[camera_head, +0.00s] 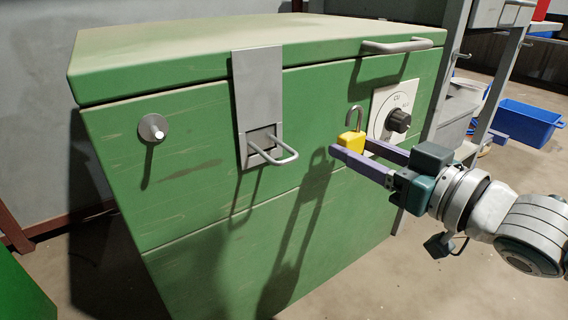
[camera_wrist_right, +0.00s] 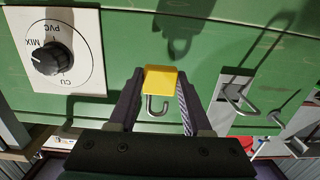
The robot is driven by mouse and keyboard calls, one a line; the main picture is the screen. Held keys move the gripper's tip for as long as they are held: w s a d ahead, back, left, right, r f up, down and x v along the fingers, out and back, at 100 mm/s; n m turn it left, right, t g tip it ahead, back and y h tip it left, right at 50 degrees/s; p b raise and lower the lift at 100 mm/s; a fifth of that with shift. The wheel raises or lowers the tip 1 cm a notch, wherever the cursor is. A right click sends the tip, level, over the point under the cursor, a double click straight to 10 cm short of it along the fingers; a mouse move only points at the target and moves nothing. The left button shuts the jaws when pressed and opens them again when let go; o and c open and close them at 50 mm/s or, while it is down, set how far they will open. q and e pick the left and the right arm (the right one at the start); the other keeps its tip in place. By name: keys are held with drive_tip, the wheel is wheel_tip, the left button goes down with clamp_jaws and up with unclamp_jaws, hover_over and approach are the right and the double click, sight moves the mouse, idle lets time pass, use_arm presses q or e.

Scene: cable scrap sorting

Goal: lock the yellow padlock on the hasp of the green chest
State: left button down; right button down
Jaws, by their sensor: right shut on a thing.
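The green chest (camera_head: 180,190) fills most of the head view. Its grey hasp (camera_head: 258,95) hangs down over the front, with a metal loop (camera_head: 284,158) sticking out through its slot. The hasp also shows at the right in the wrist view (camera_wrist_right: 222,102). My right gripper (camera_head: 352,155) is shut on the yellow padlock (camera_head: 351,141), in front of the chest and to the right of the loop, apart from it. The padlock is upright with its shackle on top; the shackle looks open, hook-shaped in the wrist view (camera_wrist_right: 158,106). My left gripper is out of view.
A dial (camera_head: 398,120) on a white plate sits on the chest front, behind my right gripper. A handle (camera_head: 395,46) is on the lid edge and a round knob (camera_head: 152,128) is at left. A blue bin (camera_head: 525,123) stands behind. Space before the loop is clear.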

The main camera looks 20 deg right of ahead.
drive_tip(key=shift+w+d+r, duration=0.1)
drive_tip(key=shift+w+d, duration=0.3)
drive_tip(key=shift+d, duration=0.1)
drive_tip(key=shift+r, duration=0.1)
drive_tip(key=shift+s+a, duration=0.2)
drive_tip(key=shift+a, duration=0.25)
drive_tip(key=shift+s+a+p, duration=0.15)
drive_tip(key=shift+s+a, duration=0.1)
drive_tip(key=shift+a, duration=0.45)
drive_tip(key=shift+s+a+p, duration=0.15)
drive_tip(key=shift+s+a, duration=0.1)
drive_tip(key=shift+a, duration=0.45)
drive_tip(key=shift+s+a+p, duration=0.15)
drive_tip(key=shift+s+a, duration=0.1)
drive_tip(key=shift+a, duration=0.45)
drive_tip(key=shift+s+a, duration=0.25)
drive_tip(key=shift+a, duration=0.4)
drive_tip(key=shift+s+a, duration=0.25)
drive_tip(key=shift+a, duration=0.4)
drive_tip(key=a, duration=0.1)
drive_tip(key=s+a, duration=0.1)
drive_tip(key=a, duration=0.1)
drive_tip(key=shift+s+a+f, duration=0.15)
drive_tip(key=shift+a+f, duration=0.05)
drive_tip(key=shift+a, duration=0.1)
